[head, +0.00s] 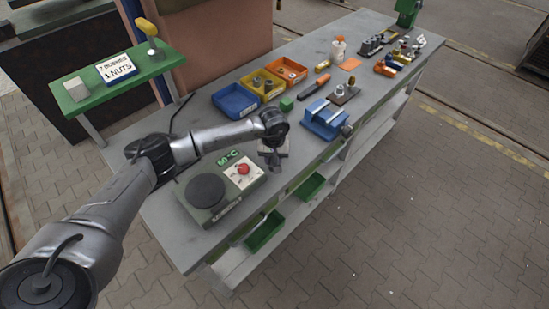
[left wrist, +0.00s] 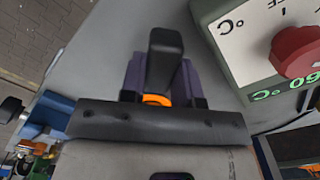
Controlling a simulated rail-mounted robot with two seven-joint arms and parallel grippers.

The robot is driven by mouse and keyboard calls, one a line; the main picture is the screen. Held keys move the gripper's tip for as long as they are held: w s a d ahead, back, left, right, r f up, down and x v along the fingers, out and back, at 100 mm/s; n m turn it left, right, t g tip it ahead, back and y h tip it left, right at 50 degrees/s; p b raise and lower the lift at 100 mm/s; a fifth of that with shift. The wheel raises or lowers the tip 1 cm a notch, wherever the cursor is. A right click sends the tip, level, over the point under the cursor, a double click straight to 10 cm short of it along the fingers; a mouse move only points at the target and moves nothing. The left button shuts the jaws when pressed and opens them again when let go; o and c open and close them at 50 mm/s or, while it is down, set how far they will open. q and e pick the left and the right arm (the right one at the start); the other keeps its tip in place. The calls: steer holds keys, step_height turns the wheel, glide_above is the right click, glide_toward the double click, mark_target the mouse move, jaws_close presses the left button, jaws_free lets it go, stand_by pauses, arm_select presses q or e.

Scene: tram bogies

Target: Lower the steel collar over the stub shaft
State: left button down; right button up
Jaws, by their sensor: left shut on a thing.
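My left gripper (head: 274,158) points down over the near part of the bench, just beyond the hotplate unit. A small brown plate (head: 344,97) with short upright metal pieces (head: 340,89) stands behind the blue vise; one may be the stub shaft, too small to tell. My right gripper is in neither view.
The hotplate unit (head: 222,196) with a red knob (head: 243,169) is close to my gripper. A blue vise (head: 325,118), a green block (head: 286,104) and blue, yellow and orange bins stand farther along the bench. A green shelf (head: 118,75) rises at the left.

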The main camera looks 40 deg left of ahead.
arm_select(q)
steer(key=shift+d+f, duration=0.35)
steer(key=shift+f, duration=0.55)
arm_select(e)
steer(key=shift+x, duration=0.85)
arm_select(q)
steer(key=shift+r, duration=0.25)
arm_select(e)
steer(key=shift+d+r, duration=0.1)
arm_select(q)
steer(key=shift+a+r+p, duration=0.15)
steer(key=shift+r+p, duration=0.5)
steer(key=shift+r, duration=0.6)
steer(key=shift+a+r+p, duration=0.1)
steer(key=shift+r+p, duration=0.5)
steer(key=shift+r, duration=0.6)
steer(key=shift+r+p, duration=0.3)
steer(key=shift+r, duration=0.2)
steer(key=shift+w+r, duration=0.1)
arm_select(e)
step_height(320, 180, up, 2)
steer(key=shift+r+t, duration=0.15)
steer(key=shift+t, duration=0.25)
arm_select(q)
steer(key=shift+a, duration=0.25)
steer(key=shift+b, duration=0.45)
steer(key=shift+f, duration=0.3)
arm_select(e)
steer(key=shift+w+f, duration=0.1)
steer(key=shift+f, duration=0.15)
